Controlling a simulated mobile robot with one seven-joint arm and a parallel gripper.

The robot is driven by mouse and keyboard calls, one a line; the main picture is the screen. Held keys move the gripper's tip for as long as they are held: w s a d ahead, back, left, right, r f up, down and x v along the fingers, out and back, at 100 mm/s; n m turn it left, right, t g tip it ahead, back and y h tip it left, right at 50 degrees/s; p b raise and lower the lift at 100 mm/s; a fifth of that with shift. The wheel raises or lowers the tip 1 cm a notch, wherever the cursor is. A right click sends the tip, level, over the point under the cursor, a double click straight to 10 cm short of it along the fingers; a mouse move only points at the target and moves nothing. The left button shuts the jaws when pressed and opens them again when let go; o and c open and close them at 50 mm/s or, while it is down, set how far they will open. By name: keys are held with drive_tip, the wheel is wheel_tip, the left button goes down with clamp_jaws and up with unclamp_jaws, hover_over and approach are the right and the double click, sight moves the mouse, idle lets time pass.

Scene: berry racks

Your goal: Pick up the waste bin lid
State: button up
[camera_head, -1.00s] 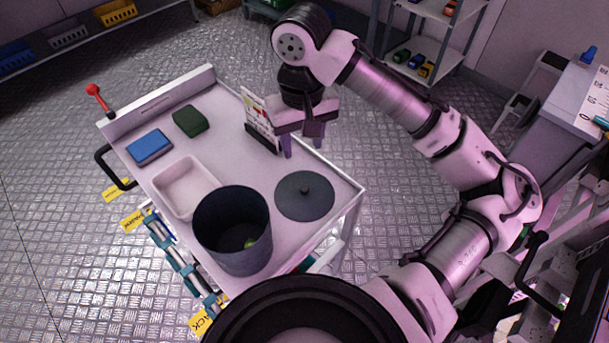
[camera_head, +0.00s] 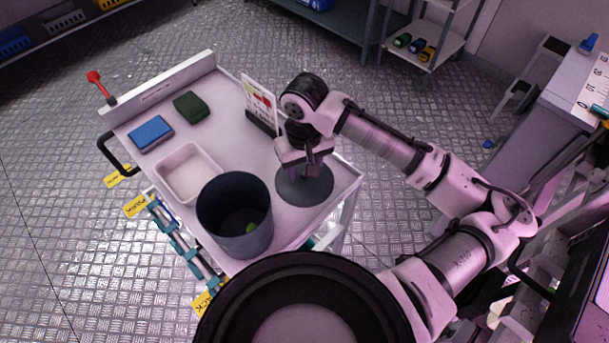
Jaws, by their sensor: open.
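The waste bin lid (camera_head: 313,194) is a flat dark grey disc lying on the right part of the white cart top. My gripper (camera_head: 303,177) is directly over the lid, pointing down, with its fingers apart. The lid's knob is hidden behind the gripper, so I cannot tell whether the fingers are around it or touching the lid. The waste bin (camera_head: 233,220) is a dark grey open cylinder standing left of the lid, with a small yellow-green thing (camera_head: 251,228) inside.
The cart top (camera_head: 228,130) also holds a white tray (camera_head: 187,173), a blue sponge (camera_head: 150,134), a green block (camera_head: 191,107) and an upright card (camera_head: 259,104) close behind my gripper. A raised edge bounds the cart's far end. A shelf (camera_head: 430,50) stands beyond.

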drive_tip(key=shift+f, duration=0.5)
drive_tip(key=shift+c, duration=0.3)
clamp_jaws()
drive_tip(key=shift+r, duration=0.2)
